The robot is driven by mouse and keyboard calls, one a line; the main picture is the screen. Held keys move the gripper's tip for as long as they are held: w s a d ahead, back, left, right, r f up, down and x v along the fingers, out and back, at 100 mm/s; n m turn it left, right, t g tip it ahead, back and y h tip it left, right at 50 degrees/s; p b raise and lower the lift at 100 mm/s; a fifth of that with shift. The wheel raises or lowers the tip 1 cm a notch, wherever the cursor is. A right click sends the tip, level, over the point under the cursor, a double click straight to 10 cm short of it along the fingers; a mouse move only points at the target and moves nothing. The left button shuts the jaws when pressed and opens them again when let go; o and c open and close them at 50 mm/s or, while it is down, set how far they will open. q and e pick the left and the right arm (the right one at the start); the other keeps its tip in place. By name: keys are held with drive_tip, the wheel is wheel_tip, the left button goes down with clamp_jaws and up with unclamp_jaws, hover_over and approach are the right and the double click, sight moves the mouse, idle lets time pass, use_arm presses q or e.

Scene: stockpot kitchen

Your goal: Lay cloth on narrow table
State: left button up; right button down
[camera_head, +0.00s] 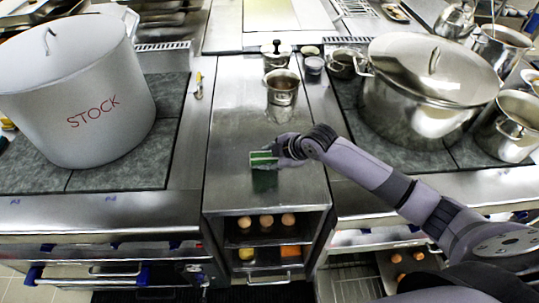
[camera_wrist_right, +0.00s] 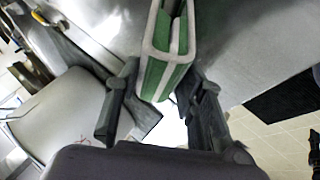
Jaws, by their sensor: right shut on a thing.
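The cloth (camera_head: 263,158) is a folded green and white striped bundle in the middle of the head view. My right gripper (camera_head: 280,152) reaches in from the right and is shut on it. In the right wrist view the cloth (camera_wrist_right: 165,62) stands out between the two dark fingers (camera_wrist_right: 160,105). The narrow table (camera_head: 235,120) is the steel-topped unit between the two stoves. The cloth is over its front half, with a green reflection below it; whether it touches the top is hard to tell. My left gripper is not in view.
A small steel pot (camera_head: 282,88) stands on the narrow table behind the gripper, with a lidded pot (camera_head: 275,54) farther back. A big STOCK pot (camera_head: 85,95) fills the left stove. A large lidded pot (camera_head: 415,95) stands on the right. The narrow table's left part is clear.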

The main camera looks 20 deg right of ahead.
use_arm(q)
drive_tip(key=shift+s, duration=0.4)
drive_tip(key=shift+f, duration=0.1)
use_arm(e)
drive_tip(key=shift+f, duration=0.15)
drive_tip(key=c, duration=1.1)
unclamp_jaws()
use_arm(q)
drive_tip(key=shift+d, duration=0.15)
use_arm(e)
drive_tip(key=shift+o, duration=0.2)
drive_tip(key=shift+r, duration=0.25)
use_arm(q)
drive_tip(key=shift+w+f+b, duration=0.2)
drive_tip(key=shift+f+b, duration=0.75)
drive_tip(key=shift+b, duration=0.1)
use_arm(e)
drive_tip(key=v, duration=1.1)
drive_tip(key=shift+s+r, duration=0.25)
drive_tip(key=shift+s, duration=0.1)
